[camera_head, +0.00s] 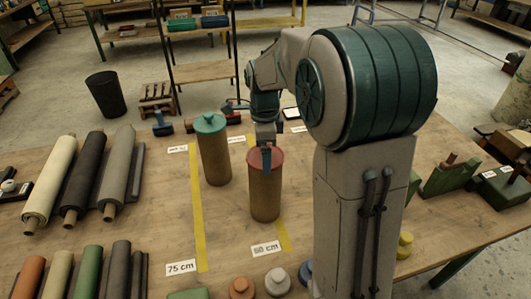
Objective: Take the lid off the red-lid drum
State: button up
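The red-lid drum (264,198) is a tall brown cylinder standing upright on the wooden table, left of my arm. Its red lid (279,160) sits on top. My gripper (266,158) points down over the lid, and one dark blue finger shows in front of the lid's middle. The lid's centre and any knob are hidden behind the gripper. I cannot tell whether the fingers are open or closed on something. A second drum (214,158) with a green lid (210,123) stands just to the left and farther back.
Yellow tape strips (197,205) run along the table, with a "75 cm" card (181,267) and a "60 cm" card (265,248). Sheet rolls (84,178) lie at left. Small knobbed pieces (278,281) stand at the front edge. Green blocks (452,176) stand at right.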

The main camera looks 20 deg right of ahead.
jog(key=c, duration=0.6)
